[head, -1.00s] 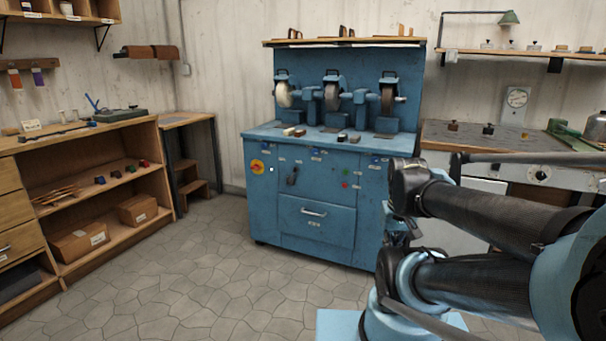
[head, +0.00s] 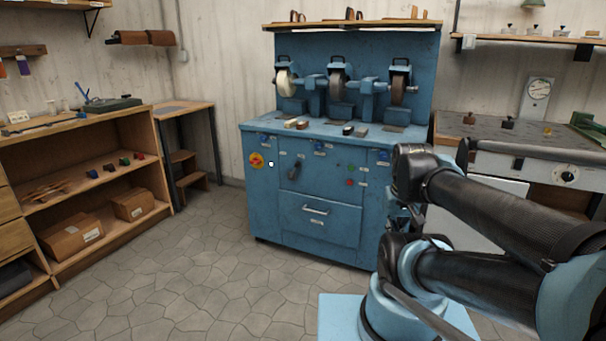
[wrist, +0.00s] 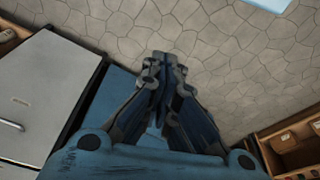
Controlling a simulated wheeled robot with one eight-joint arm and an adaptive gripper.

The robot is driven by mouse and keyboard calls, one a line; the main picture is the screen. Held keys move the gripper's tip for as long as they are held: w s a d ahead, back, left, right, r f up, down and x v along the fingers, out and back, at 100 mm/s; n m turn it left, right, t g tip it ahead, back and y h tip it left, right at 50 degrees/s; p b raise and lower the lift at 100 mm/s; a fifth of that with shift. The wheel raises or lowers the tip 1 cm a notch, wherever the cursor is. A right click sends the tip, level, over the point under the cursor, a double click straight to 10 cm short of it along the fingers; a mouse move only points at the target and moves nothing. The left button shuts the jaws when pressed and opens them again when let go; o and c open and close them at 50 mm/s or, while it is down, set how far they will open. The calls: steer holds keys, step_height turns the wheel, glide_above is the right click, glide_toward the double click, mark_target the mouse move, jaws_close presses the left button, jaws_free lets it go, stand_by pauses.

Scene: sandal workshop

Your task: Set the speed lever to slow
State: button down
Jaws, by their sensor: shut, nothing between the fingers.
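The blue grinding machine (head: 265,215) stands against the back wall in the head view. A dark lever (head: 294,171) sits on its front panel, left of the middle, above the drawer. It looks tilted, but its setting and labels are too small to read. My gripper (wrist: 166,58) shows in the wrist view, shut and empty, above the stone floor. In the head view my arm's links cover the machine's lower right, and the gripper is mostly hidden there. The gripper is well away from the lever.
A red-yellow switch (head: 256,160) is left of the lever, and green and red buttons (head: 349,176) are to its right. A wooden shelf unit (head: 158,190) stands at left. A grey-topped bench (head: 480,132) is at right. The floor (head: 200,275) before the machine is clear.

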steer(key=w+a+r+m+t+y, duration=0.15)
steer(key=w+a+m, duration=0.3)
steer(key=w, duration=0.65)
steer(key=w+a+r+m+t+y, duration=0.1)
steer(key=w+a+r+m+y, duration=0.25)
steer(key=w, duration=0.85)
steer(key=w+a+r+m+t+y, duration=0.15)
steer(key=w+a+m, duration=0.4)
steer(key=w, duration=0.55)
steer(key=w+a+f+m+t+y, duration=0.1)
steer(key=w+a+f+m+y, duration=0.1)
steer(key=w+f+m, duration=0.5)
steer(key=w+a+f+m+t+y, duration=0.2)
steer(key=w+a+f+m, duration=0.3)
steer(key=w, duration=1.2)
step_height(320, 180, down, 6)
steer(key=m+y, duration=0.1)
steer(key=m, duration=0.2)
steer(key=shift+w+r, duration=0.2)
steer(key=shift+w, duration=0.15)
steer(key=shift+a, duration=0.15)
steer(key=shift+w+r+x, duration=0.2)
steer(key=shift+r+x, duration=0.25)
steer(key=shift+x, duration=1.65)
steer(key=shift+w+r+x, duration=0.2)
steer(key=shift+r+x, duration=0.25)
steer(key=shift+x, duration=1.65)
steer(key=shift+w+r+x, duration=0.2)
steer(key=shift+r+x, duration=0.25)
steer(key=shift+x, duration=1.65)
